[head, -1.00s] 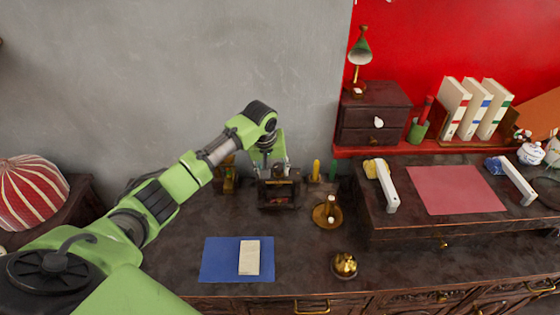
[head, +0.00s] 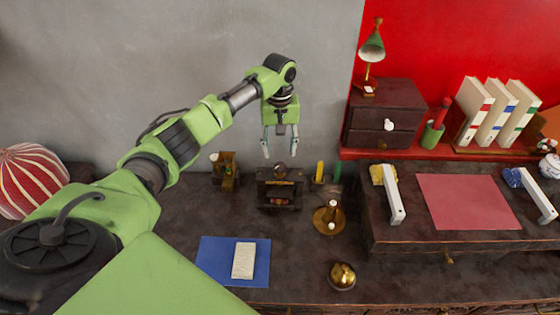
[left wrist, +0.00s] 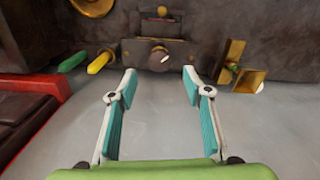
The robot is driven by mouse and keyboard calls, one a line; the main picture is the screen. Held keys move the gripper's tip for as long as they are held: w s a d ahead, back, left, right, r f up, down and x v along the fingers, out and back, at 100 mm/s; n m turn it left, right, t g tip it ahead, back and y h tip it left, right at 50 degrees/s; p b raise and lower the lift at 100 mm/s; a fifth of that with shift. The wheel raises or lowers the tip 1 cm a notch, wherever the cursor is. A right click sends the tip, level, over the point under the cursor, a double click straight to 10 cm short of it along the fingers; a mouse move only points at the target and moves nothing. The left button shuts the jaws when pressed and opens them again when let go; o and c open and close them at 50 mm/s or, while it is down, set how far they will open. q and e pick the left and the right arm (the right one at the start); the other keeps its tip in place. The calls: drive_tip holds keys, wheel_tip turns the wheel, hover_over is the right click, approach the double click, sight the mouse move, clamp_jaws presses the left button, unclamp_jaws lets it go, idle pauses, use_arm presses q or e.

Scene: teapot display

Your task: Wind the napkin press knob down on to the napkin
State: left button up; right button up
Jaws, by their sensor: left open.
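The napkin press is a small dark wooden frame (head: 279,190) standing on the desk near the grey wall. Its round knob (head: 280,170) is on top, and something reddish shows inside the frame; I cannot tell how far down the press sits. My left gripper (head: 280,151) is open and empty, pointing down above the knob and clear of it. In the left wrist view the knob (left wrist: 158,58) lies beyond and between the open fingertips (left wrist: 159,82). My right gripper is not in view.
A brass-and-wood stand (head: 225,171) is left of the press. Yellow (head: 319,171) and green (head: 337,172) upright pieces and a brass dish (head: 321,222) are to its right. A blue mat (head: 208,263) bearing a pale folded item (head: 243,261) and a brass bell (head: 342,276) are in front.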

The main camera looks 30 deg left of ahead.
sight(280, 166)
use_arm(q)
wheel_tip(280, 166, down, 6)
drive_tip(key=shift+w+r, duration=0.1)
drive_tip(key=shift+f, duration=0.45)
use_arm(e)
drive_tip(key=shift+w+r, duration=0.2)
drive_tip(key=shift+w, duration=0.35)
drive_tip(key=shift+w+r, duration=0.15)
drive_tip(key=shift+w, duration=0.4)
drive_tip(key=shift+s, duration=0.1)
use_arm(q)
drive_tip(key=c, duration=1.1)
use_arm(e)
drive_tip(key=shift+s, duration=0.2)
